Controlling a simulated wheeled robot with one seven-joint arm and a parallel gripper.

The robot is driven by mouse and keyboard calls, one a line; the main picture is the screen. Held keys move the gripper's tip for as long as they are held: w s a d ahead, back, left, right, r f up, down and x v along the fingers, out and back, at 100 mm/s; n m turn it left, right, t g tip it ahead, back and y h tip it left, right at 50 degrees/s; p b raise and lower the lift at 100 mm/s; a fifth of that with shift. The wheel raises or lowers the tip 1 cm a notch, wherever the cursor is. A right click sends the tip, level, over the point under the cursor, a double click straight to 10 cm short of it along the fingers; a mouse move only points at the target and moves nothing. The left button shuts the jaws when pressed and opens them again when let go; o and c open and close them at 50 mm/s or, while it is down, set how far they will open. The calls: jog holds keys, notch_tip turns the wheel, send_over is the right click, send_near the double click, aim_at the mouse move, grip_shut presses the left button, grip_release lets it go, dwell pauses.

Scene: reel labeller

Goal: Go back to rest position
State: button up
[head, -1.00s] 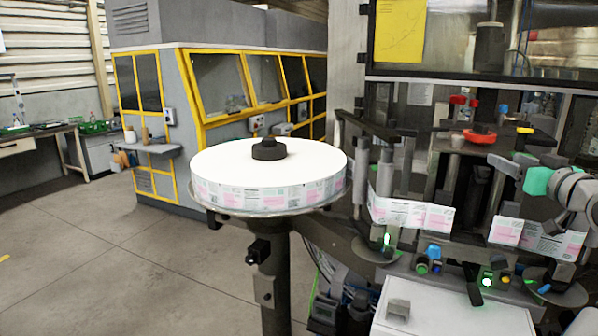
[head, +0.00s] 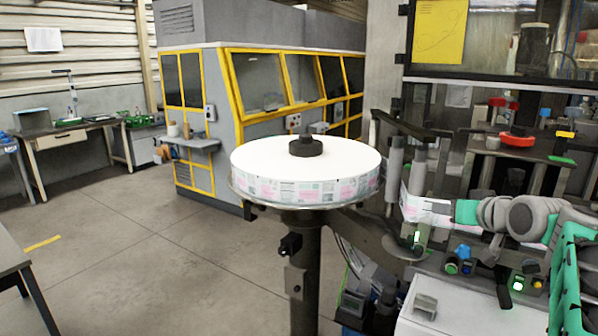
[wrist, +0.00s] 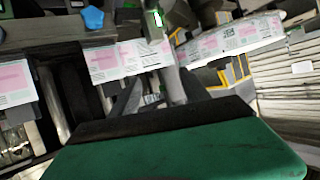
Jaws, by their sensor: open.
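My gripper (head: 464,212) is at the right of the head view, in front of the labelling machine and right of the big reel. Its green end shows there, but the fingertips are hard to make out. In the wrist view a broad green part with a dark edge fills the bottom, and nothing held is visible. The white reel (head: 262,160) lies flat on its stand, apart from my gripper. A printed label strip (wrist: 125,60) runs across the machine in the wrist view; in the head view my arm partly covers it.
The reel's post (head: 305,275) stands in front of the machine. A white-topped cabinet (head: 455,310) is at the lower right. A yellow-framed grey enclosure (head: 290,85) and a workbench (head: 70,130) stand further back. The floor at left is mostly open; a table edge (head: 12,262) shows at far left.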

jog(key=s+a+f+g, duration=0.35)
jog(key=a+f, duration=0.45)
jog(key=a, duration=0.4)
jog(key=s+a+f+g, duration=0.3)
jog(key=s+a+f, duration=0.2)
jog(key=s+f, duration=0.3)
jog(key=s+a+f+n+g, duration=0.1)
jog(key=s+a+f+g, duration=0.2)
jog(key=s+a+f, duration=0.3)
jog(key=s+f, duration=0.3)
jog(key=s, duration=0.4)
jog(key=shift+s, duration=0.25)
jog(key=shift+f+g, duration=0.1)
jog(key=shift+g, duration=0.15)
